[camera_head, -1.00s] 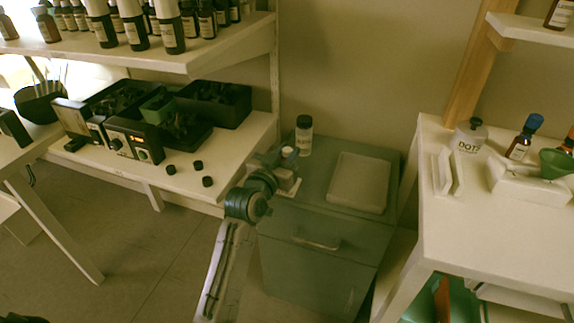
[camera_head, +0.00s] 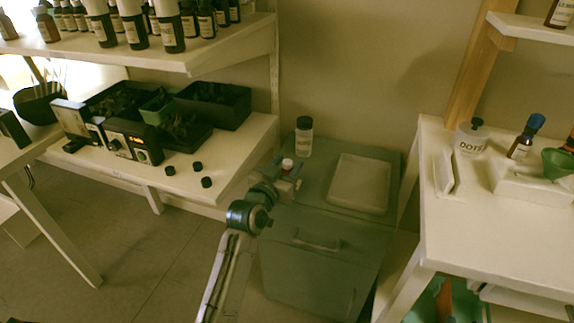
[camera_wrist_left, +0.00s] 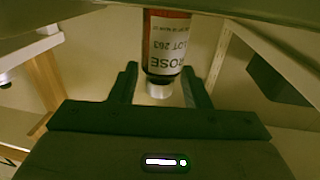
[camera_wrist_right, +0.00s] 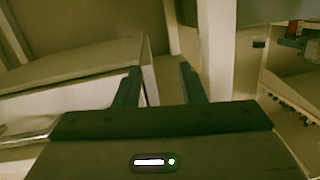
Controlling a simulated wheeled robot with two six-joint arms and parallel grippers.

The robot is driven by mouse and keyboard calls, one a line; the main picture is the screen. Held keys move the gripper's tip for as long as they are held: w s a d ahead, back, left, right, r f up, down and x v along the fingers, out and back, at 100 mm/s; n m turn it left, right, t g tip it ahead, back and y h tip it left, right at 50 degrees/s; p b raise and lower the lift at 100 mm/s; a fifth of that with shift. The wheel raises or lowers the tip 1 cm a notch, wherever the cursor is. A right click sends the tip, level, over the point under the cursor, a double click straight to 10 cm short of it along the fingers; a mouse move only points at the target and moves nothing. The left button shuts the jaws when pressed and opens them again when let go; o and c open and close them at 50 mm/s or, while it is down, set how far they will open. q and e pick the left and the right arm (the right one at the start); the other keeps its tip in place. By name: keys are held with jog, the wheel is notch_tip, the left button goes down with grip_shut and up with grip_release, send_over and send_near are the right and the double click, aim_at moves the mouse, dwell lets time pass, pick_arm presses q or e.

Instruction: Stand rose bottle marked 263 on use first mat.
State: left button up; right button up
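The rose bottle (camera_wrist_left: 165,45) has a white label reading ROSE and LOT 263, a reddish body and a pale cap. My right gripper (camera_wrist_right: 158,75) is open and empty in the right wrist view. I cannot identify a use first mat.
A white tray (camera_head: 360,183) lies on the cabinet top. The left shelf holds dark trays (camera_head: 215,104) and loose black caps. A white table (camera_head: 480,225) stands right.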

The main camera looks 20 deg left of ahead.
pick_arm(q)
jog(key=shift+r, duration=0.1)
jog(key=shift+s, duration=0.2)
jog(key=s+a+p, duration=0.1)
jog(key=s+a, duration=0.1)
jog(key=s, duration=0.9)
jog(key=s+f+n+g, duration=0.1)
jog(key=s+f+g, duration=0.1)
jog(key=s+f, duration=0.4)
jog(key=s+a+f+n+g+y, duration=0.1)
jog(key=s+f, duration=0.5)
jog(key=s, duration=0.8)
jog(key=shift+a+g, duration=0.3)
jog(key=shift+g, duration=0.6)
pick_arm(e)
jog(key=s+f+g, duration=0.2)
jog(key=f, duration=0.1)
jog(key=s+f+g, duration=0.1)
jog(key=f, duration=0.1)
jog(key=shift+s+a, duration=0.1)
jog(key=shift+a, duration=0.2)
pick_arm(q)
jog(key=shift+f, duration=0.1)
